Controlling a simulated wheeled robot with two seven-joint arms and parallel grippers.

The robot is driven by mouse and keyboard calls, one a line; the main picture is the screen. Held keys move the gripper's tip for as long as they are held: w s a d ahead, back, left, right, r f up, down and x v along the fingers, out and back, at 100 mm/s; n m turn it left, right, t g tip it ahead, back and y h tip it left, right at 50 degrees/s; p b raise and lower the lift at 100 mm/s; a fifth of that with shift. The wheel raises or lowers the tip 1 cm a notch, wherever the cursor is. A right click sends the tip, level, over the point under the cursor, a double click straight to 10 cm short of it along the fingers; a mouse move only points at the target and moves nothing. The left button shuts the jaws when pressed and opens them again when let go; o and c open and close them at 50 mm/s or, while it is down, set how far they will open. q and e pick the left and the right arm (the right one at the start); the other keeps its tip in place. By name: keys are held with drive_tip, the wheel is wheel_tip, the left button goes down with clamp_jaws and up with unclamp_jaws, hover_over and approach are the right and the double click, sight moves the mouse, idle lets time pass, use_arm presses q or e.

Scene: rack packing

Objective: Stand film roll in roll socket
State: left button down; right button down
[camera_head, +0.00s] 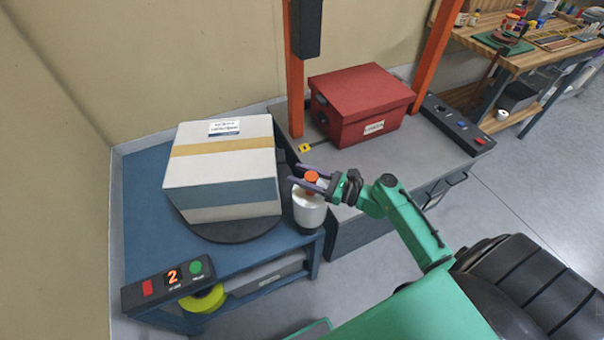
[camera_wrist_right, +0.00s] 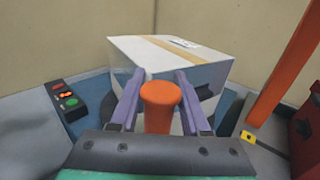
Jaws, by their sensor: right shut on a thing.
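The film roll (camera_head: 308,212) is white with an orange core end (camera_head: 312,178) on top. It is upright or nearly so at the right front corner of the blue table. My right gripper (camera_head: 296,174) is shut on the orange core, which shows between the purple fingers in the right wrist view (camera_wrist_right: 160,105). The roll's lower end is close to the table edge; I cannot tell whether it rests on anything. No roll socket can be made out; it may be hidden beneath the roll. My left gripper is out of view.
A large taped box (camera_head: 222,172) stands on a dark round turntable (camera_head: 222,232) just left of the roll. A red box (camera_head: 362,100) sits on the grey bench behind, between orange posts (camera_head: 294,90). A control panel (camera_head: 168,283) is at the table's front left.

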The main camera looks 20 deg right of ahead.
drive_tip(key=shift+c, duration=1.5)
unclamp_jaws()
drive_tip(key=shift+s+f, duration=0.1)
drive_tip(key=shift+f, duration=0.05)
drive_tip(key=shift+s+d+f, duration=0.1)
drive_tip(key=shift+s+d, duration=0.15)
drive_tip(key=shift+s, duration=0.05)
drive_tip(key=b+v, duration=0.2)
drive_tip(key=v, duration=1.1)
drive_tip(key=shift+s+d+r+b, duration=0.2)
drive_tip(key=shift+s+r+b, duration=0.05)
drive_tip(key=shift+b, duration=0.05)
